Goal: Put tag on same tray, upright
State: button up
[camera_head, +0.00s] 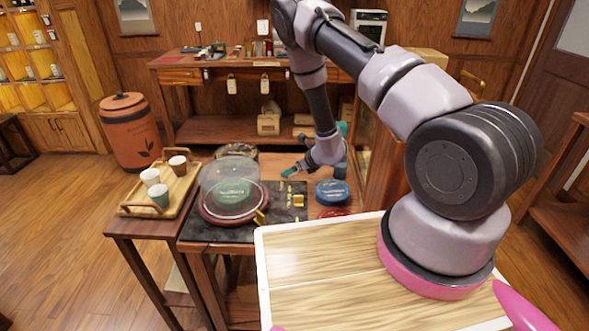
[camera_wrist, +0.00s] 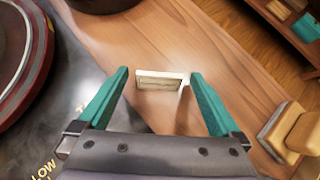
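A small cream tag (camera_wrist: 160,83) with a pale edge and a darker face stands or leans on the wooden tabletop in the wrist view; its exact tilt is hard to tell. My gripper (camera_wrist: 159,74) has its two teal fingers apart, one on each side of the tag, with a visible gap at the left finger. In the head view my gripper (camera_head: 293,171) is low over the back of the table, and I cannot make out the tag there. A round dark-red tray (camera_head: 207,214) holds a green tea cake (camera_head: 233,191) under a clear dome. The tray's rim also shows in the wrist view (camera_wrist: 38,75).
A dark mat (camera_head: 285,214) with gold lettering lies under the tray. A blue tea cake (camera_head: 333,190) sits right of it. A wooden tray (camera_head: 182,193) with cups is at left. A tan block (camera_wrist: 292,128) stands right of my gripper in the wrist view.

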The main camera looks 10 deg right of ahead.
jog(key=shift+r, duration=0.1)
jog(key=shift+s+d+r, duration=0.15)
jog(key=shift+r, duration=0.1)
jog(key=v, duration=0.6)
jog(key=shift+s+d+r, duration=0.15)
jog(key=shift+s+r, duration=0.1)
jog(key=shift+s, duration=0.1)
jog(key=s+a+r+n+g+y, duration=0.1)
jog(key=a+r+n+y, duration=0.25)
jog(key=r, duration=0.75)
jog(key=s+a+r+n+g+y, duration=0.15)
jog(key=a+r+n, duration=0.3)
jog(key=r, duration=0.75)
jog(key=s+r+n+g, duration=0.2)
jog(key=s+r+n, duration=0.5)
jog(key=s+r, duration=0.5)
jog(key=s+d+r+n+t+h, duration=0.3)
jog(key=s+d+r+n+h, duration=0.5)
jog(key=s+d+r, duration=0.5)
jog(key=shift+d+n+t, duration=0.35)
jog(key=shift+d+n, duration=0.25)
jog(key=shift+n, duration=0.4)
